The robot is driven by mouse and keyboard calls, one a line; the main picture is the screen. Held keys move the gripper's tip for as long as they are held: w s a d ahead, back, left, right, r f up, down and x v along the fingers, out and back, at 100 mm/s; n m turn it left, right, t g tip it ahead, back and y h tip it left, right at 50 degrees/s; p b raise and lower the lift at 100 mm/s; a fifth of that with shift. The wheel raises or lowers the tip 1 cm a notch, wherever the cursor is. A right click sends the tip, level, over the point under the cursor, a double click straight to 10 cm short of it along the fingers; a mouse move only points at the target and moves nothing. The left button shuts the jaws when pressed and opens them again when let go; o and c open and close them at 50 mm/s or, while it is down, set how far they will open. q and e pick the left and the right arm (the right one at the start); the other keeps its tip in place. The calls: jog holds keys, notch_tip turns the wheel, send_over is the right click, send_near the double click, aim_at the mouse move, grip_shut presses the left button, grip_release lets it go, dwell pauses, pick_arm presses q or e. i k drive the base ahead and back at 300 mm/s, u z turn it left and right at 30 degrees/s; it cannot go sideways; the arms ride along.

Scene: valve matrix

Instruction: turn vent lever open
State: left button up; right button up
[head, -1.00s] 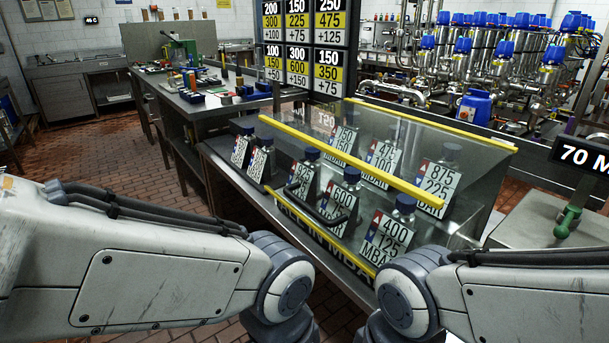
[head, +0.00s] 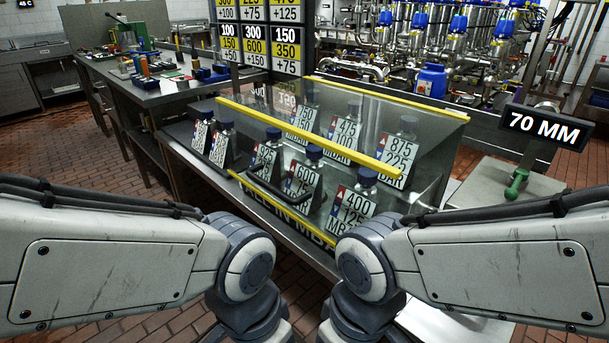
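Nothing in the head view is clearly marked as the vent lever. A green handle-like part (head: 517,184) stands on a grey metal surface at the right, below a black "70 MM" sign (head: 543,129); I cannot tell whether it is the vent lever. My two arms come in from the left and right, with their grey elbow joints near the lower middle. Both grippers are out of view below the frame, so their state is hidden.
A clear-covered case (head: 440,135) with yellow edge strips and several number-plated bottles stands on the bench ahead, close beyond my arms. Behind it are steel pipework and blue-topped valves (head: 459,22). A dark workbench (head: 150,70) with tools is at the left. Brick floor is open at left.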

aim_at(511, 193)
jog(key=u, duration=0.25)
jog(key=k, duration=1.25)
jog(key=u, duration=0.05)
jog(key=i, duration=0.85)
jog(key=u, duration=0.2)
